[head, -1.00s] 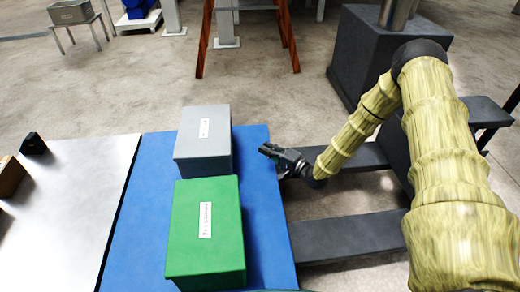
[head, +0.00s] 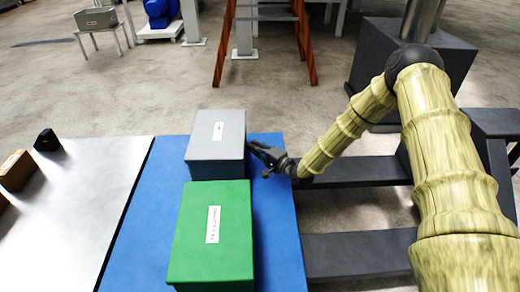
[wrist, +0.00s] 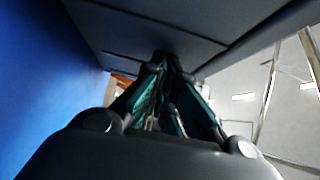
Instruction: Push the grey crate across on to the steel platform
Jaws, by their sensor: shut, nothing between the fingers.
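The grey crate (head: 216,136) with a white label stands on the blue surface (head: 145,215), at its far end. The steel platform (head: 75,195) is the pale surface to the left, edge to edge with the blue one. My gripper (head: 254,148) is shut and empty at the right side of the grey crate, its tips touching or almost touching it. In the wrist view the shut fingers (wrist: 165,65) point at a grey face (wrist: 140,25) that fills the top of the picture; the exact contact is hard to tell.
A green crate (head: 213,235) stands just in front of the grey crate on the blue surface. A black block (head: 47,141) and a brown box (head: 16,170) sit at the platform's left side. The platform between them and the blue surface is clear.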

